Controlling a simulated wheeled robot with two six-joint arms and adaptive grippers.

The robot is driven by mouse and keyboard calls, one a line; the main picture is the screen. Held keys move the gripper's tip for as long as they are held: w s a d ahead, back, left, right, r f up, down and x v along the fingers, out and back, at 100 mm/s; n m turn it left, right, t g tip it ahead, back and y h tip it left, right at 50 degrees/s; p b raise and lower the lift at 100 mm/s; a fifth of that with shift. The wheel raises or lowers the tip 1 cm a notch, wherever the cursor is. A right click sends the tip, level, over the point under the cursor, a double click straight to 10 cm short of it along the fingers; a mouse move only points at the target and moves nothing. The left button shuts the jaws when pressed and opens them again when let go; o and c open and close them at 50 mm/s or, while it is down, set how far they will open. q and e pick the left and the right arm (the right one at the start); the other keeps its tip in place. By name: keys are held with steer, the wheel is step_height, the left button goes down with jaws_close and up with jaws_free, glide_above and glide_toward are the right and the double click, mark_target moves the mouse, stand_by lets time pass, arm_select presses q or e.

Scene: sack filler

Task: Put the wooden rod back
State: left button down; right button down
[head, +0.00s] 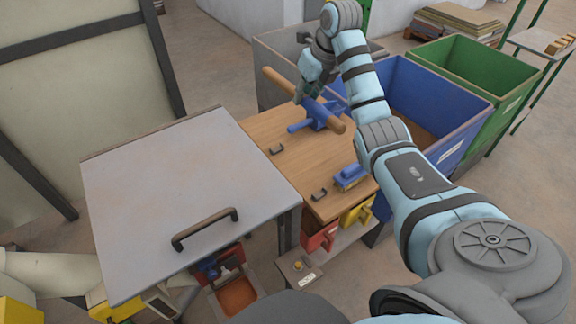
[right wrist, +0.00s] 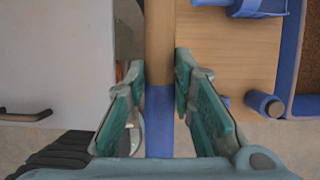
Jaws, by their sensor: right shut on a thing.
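The wooden rod (head: 282,80) slants above the wooden worktop, and a blue part (head: 321,116) shows at its middle. My right gripper (head: 308,94) comes down on the rod from above and is shut on it. In the right wrist view the rod (right wrist: 160,40) runs upright in the picture between the two green fingers (right wrist: 160,95), with a blue section at its lower end. I cannot tell whether the rod touches the blue part or only passes over it. My left gripper is not in view.
A grey lid (head: 180,180) with a handle lies to the left. Blue (head: 470,105) and green (head: 520,75) bins stand to the right. Red and yellow containers hang below the worktop's front.

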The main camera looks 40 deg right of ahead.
step_height(320, 180, down, 26)
steer(key=b, duration=0.7)
steer(key=shift+b, duration=0.4)
steer(key=shift+f, duration=0.1)
steer(key=shift+f+b, duration=0.4)
steer(key=shift+f, duration=0.1)
steer(key=c, duration=1.8)
jaws_free()
steer(key=shift+f, duration=0.1)
steer(key=o, duration=0.4)
steer(key=shift+o, duration=0.2)
